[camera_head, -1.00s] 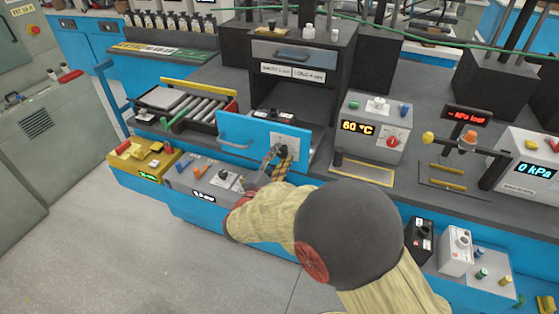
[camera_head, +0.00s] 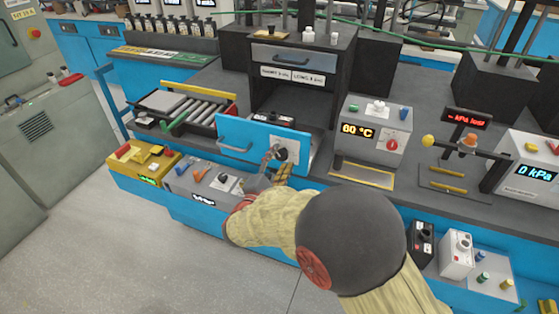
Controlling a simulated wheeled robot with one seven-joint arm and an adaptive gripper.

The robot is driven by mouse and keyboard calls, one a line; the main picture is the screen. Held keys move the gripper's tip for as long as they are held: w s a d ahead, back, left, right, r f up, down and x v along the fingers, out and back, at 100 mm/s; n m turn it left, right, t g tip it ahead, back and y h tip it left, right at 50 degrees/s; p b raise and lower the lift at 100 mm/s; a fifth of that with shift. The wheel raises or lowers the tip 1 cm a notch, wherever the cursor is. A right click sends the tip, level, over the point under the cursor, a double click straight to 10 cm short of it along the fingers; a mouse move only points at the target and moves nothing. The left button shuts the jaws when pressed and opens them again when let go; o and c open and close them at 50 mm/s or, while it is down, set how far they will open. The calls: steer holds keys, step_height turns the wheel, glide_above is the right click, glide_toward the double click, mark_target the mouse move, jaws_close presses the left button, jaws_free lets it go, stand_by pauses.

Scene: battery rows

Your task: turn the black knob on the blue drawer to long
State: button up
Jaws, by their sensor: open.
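The blue drawer (camera_head: 250,137) stands at the middle of the bench, below the dark open chamber, with a blue handle (camera_head: 234,148) on its left. On its right is a pale plate (camera_head: 293,146) carrying the black knob (camera_head: 281,154). My gripper (camera_head: 278,163) is at the front of this plate, open, with one finger at the left of the knob and the other, yellow-striped, below and to its right. It is close to the knob; I cannot tell whether the fingers touch it. The knob's marks are too small to read.
A grey box with a red knob and a "60 °C" display (camera_head: 373,132) stands to the right. A roller tray (camera_head: 185,108) lies to the left. Yellow (camera_head: 143,165) and grey (camera_head: 200,183) control boxes sit below. Labels (camera_head: 291,72) hang above the chamber.

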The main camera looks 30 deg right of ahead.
steer(key=shift+a, duration=0.15)
steer(key=v, duration=1.1)
steer(key=shift+s+a, duration=0.25)
steer(key=shift+s, duration=0.1)
steer(key=shift+f, duration=0.1)
